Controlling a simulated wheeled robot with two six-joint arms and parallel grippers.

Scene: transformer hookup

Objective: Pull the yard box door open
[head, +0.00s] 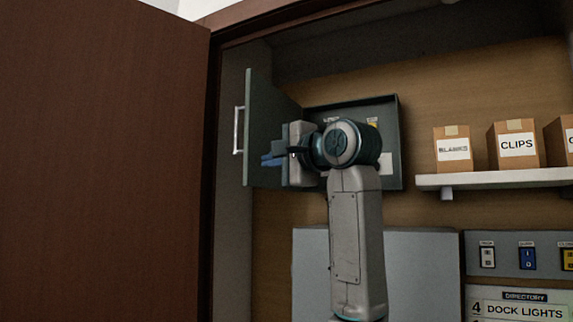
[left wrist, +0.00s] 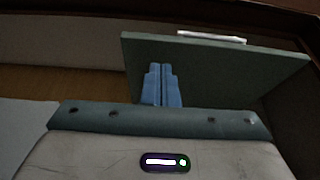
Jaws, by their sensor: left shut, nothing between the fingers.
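The yard box (head: 392,128) is a dark grey-green wall box on the back panel. Its door (head: 258,100) stands open, swung out to the left, with a pale bar handle (head: 238,130) on its outer face. In the left wrist view the door (left wrist: 215,68) and its handle (left wrist: 211,37) also show. My left gripper (head: 268,160) is shut and empty, with its blue fingers on the inner side of the door. Whether the fingers touch the door, I cannot tell. My left arm hides much of the box's interior. My right gripper is not in view.
A large brown cabinet door (head: 100,160) stands at the left. A shelf (head: 495,178) at the right holds cartons, one marked CLIPS (head: 516,146). Below are a switch panel (head: 507,254), a directory sign (head: 518,305) and a pale grey panel (head: 420,270).

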